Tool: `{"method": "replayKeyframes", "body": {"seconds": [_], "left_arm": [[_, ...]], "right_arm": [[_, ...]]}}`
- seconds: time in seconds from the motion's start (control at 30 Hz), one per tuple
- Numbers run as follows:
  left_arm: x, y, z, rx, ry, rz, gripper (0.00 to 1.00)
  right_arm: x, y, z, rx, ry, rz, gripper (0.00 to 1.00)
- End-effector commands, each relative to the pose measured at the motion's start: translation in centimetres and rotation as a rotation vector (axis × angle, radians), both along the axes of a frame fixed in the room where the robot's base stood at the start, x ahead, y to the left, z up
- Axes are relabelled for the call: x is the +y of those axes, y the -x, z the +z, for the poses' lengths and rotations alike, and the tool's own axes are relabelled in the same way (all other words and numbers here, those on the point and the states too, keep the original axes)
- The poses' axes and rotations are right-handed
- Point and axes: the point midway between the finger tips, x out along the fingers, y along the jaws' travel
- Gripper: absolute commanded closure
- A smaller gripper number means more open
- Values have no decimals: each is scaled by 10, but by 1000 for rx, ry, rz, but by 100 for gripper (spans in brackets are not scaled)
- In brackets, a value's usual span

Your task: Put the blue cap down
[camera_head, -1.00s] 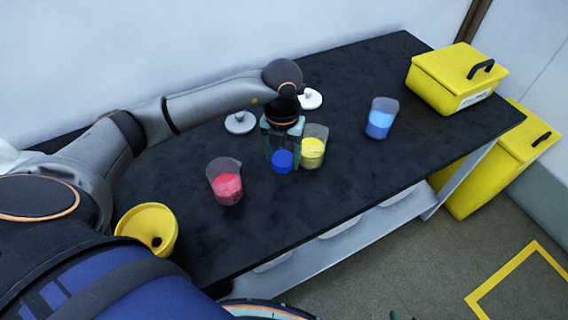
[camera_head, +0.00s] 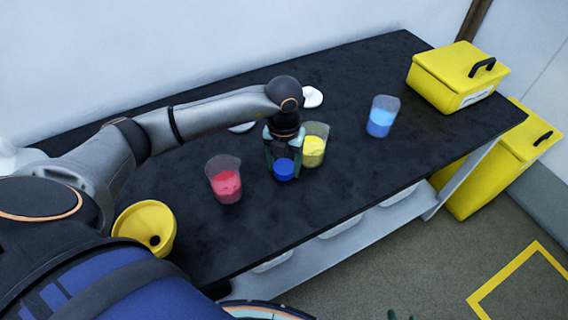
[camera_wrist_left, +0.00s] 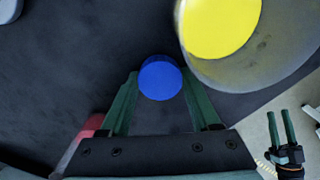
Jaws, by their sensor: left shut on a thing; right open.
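The blue cap (camera_head: 284,170) is between the fingertips of my left gripper (camera_head: 283,158), which is shut on it. The cap also shows between the fingers in the left wrist view (camera_wrist_left: 160,78). The gripper points down over the black table (camera_head: 330,186), between the beaker of red and the beaker of yellow. I cannot tell whether the cap touches the table. My right gripper (camera_wrist_left: 283,128) shows in the lower right of the left wrist view, open and empty, away from the table.
A beaker of yellow (camera_head: 314,146) stands close behind and right of the cap. A beaker of red (camera_head: 226,184) stands to its left, a beaker of blue (camera_head: 381,118) farther right. A yellow funnel-like container (camera_head: 148,222) and yellow box (camera_head: 456,74) are at the ends. The table front is clear.

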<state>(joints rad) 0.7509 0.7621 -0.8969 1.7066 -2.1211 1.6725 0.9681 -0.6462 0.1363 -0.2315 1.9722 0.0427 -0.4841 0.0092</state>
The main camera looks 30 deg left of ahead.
Motion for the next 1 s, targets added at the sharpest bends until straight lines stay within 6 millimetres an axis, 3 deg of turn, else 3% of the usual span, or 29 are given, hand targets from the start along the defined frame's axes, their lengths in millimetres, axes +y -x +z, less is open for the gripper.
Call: {"method": "replayKeyframes", "body": {"seconds": [0.1,0.13,0.37,0.87,1.0], "left_arm": [[0,1,-4,2,0,1,95],[0,1,-5,3,0,1,35],[1,2,-7,6,-4,1,9],[5,4,-9,14,-15,5,7],[6,4,0,15,-17,6,7]], "right_arm": [[3,-1,1,-3,-3,4,50],[3,-1,1,-2,-4,5,50],[3,-1,1,-4,-4,5,50],[-1,-2,1,-6,2,1,50],[-2,-3,8,-8,4,-1,50]]}}
